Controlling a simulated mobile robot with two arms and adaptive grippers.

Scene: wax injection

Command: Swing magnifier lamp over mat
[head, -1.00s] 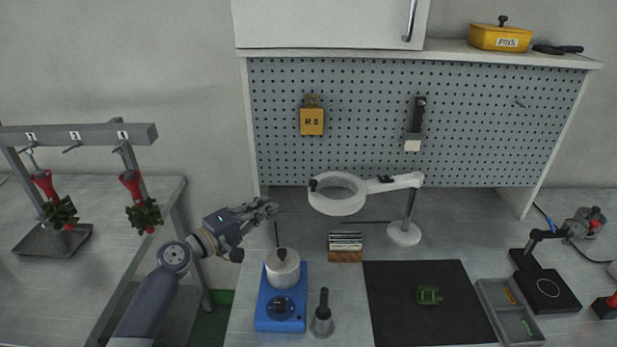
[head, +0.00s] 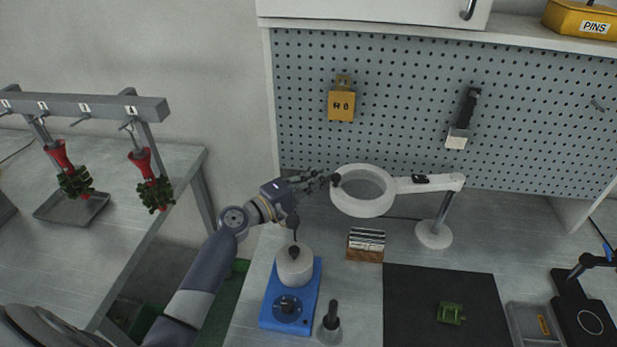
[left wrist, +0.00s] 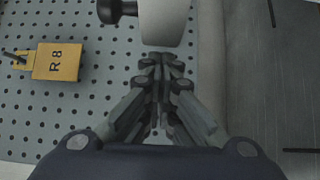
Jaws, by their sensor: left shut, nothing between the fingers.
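The white magnifier lamp has a ring head (head: 347,201) with a dark knob (head: 336,180) on its left edge, an arm reaching right, and a post on a round white base (head: 433,235). The black mat (head: 410,300) lies on the bench to the right and in front of the ring; the ring is not over it. My left gripper (head: 331,179) is shut and empty beside the ring's left edge; whether it touches the knob is unclear. The left wrist view shows the closed fingers (left wrist: 163,62) just below the white ring (left wrist: 163,22) and its knob (left wrist: 118,9). My right gripper is not visible.
A green part (head: 451,313) lies on the mat. A blue heater (head: 290,310) with a white pot (head: 295,266) stands below my left forearm. A card holder (head: 365,246) sits under the ring. A pegboard (head: 400,120) stands behind. A grey tray (head: 520,320) is right of the mat.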

